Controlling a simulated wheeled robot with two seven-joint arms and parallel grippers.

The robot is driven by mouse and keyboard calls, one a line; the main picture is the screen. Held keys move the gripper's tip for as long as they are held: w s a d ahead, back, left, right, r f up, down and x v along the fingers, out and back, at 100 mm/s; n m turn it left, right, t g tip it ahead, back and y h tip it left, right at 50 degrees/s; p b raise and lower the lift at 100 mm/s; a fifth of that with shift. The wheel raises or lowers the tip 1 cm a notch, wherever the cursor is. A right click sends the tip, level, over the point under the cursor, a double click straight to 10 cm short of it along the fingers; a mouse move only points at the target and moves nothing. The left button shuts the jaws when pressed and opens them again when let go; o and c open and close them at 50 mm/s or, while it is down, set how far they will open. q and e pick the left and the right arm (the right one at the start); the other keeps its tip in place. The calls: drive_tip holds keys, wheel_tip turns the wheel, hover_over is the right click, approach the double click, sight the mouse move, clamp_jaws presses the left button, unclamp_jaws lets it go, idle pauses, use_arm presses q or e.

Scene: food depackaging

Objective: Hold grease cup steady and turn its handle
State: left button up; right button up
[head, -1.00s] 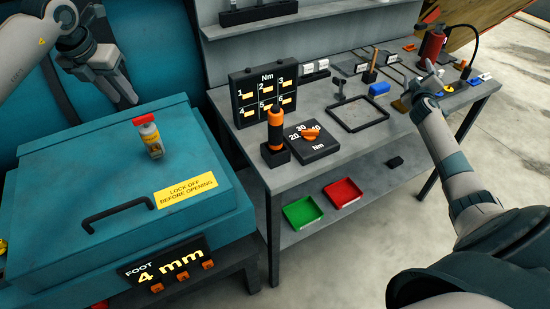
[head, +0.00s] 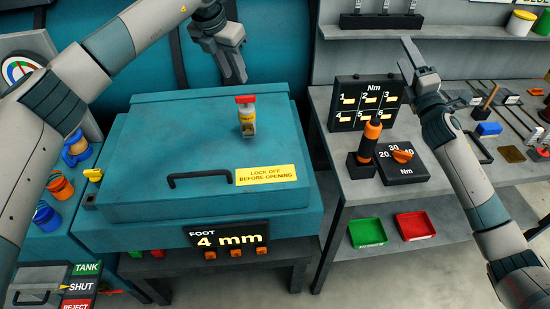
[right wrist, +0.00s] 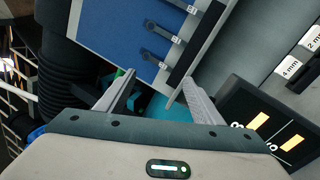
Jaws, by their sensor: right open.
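The grease cup (head: 247,122), a small clear and metal body with a yellow label and a red T-shaped handle (head: 245,100), stands upright on the teal lid (head: 150,140). My left gripper (head: 237,80) hangs above and behind the cup, fingers pointing down and apart from it; the gap between its fingers is unclear.
A black bar handle (head: 200,177) and a yellow warning plate (head: 266,175) are on the lid in front of the cup. An orange-handled driver (head: 369,138) and a torque dial block (head: 402,160) stand on the grey bench. Green (head: 367,233) and red (head: 415,225) trays sit below.

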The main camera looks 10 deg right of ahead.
sight(249, 120)
drive_tip(key=s+a+r+n+y, duration=0.1)
drive_tip(key=s+a+n+y, duration=0.25)
drive_tip(key=a, duration=0.55)
drive_tip(key=s+a+r+n+g+y, duration=0.1)
drive_tip(key=s+a+r+n+y, duration=0.15)
drive_tip(key=a+n, duration=0.45)
drive_tip(key=s+a+r+n+y, duration=0.1)
drive_tip(key=s+a+n+y, duration=0.2)
drive_tip(key=a, duration=0.8)
drive_tip(key=s+a+f+n+g+h, duration=0.1)
drive_tip(key=a+f, duration=0.3)
drive_tip(key=f, duration=0.4)
drive_tip(key=s+a+f+n+g+h, duration=0.1)
drive_tip(key=s+a+f+h, duration=0.1)
drive_tip(key=f, duration=0.6)
drive_tip(key=s+a+f+n+h, duration=0.1)
drive_tip(key=s+a+f, duration=0.1)
drive_tip(key=a+f, duration=0.3)
drive_tip(key=shift+s+a+f+n+g+h, duration=0.1)
drive_tip(key=shift+s+f+g+h, duration=0.05)
drive_tip(key=shift+f, duration=0.35)
drive_tip(key=shift+s+a+f+n+g+h, duration=0.1)
drive_tip(key=shift+a+f+n, duration=0.05)
drive_tip(key=shift+f, duration=0.4)
drive_tip(key=shift+s+a+f+n+g+h, duration=0.1)
drive_tip(key=shift+s+f+g+h, duration=0.05)
drive_tip(key=shift+f, duration=0.35)
drive_tip(key=shift+w, duration=0.15)
drive_tip(key=x, duration=1.7)
drive_tip(key=shift+w+a, duration=0.1)
